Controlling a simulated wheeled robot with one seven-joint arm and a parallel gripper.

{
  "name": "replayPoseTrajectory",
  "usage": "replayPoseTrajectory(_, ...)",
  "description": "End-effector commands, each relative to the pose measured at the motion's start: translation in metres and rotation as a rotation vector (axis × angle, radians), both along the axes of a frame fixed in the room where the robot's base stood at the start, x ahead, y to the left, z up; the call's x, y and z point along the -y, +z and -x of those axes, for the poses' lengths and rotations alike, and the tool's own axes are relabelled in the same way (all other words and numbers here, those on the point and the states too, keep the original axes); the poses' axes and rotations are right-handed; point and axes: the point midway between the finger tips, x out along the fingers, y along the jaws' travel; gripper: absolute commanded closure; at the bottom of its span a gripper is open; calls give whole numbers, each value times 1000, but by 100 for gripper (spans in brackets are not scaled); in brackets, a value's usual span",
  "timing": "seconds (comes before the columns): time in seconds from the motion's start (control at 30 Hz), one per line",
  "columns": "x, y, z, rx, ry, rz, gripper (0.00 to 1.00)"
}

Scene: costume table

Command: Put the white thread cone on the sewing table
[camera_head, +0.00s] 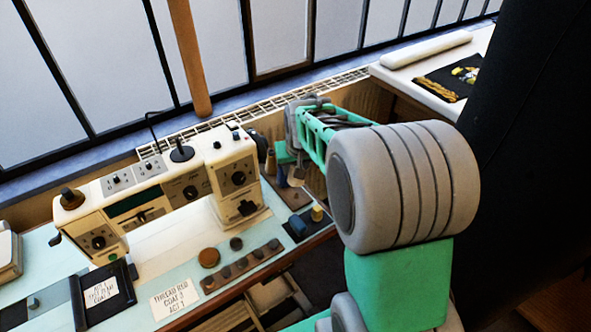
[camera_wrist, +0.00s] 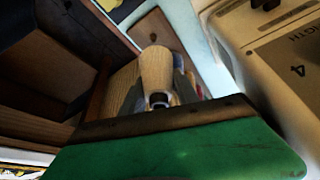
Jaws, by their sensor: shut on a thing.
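A pale, cream-looking thread cone (camera_wrist: 156,68) is between the grey fingers of my gripper (camera_wrist: 157,100) in the wrist view, and the gripper is shut on it. In the head view my gripper (camera_head: 288,176) is just right of the sewing machine (camera_head: 238,180), over or beside the right end of the sewing table (camera_head: 40,248). I cannot clearly make out the cone there, as the gripper is small and partly covers it. I cannot tell whether the cone touches the table.
A row of dark knobs or spools (camera_head: 240,265), a brown round piece (camera_head: 209,257), a lettered card (camera_head: 175,301) and a black-framed card (camera_head: 103,292) lie on the table front. A dark tray (camera_head: 305,224) with small blocks stands near the right edge. A windowed wall is behind.

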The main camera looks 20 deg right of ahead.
Motion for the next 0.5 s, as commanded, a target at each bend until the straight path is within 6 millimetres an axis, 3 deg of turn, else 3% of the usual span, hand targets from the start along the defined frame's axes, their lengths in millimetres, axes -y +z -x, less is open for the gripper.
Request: replayPoseTrajectory(0.5, 1, -50, 1, -1, -2, 0, 100)
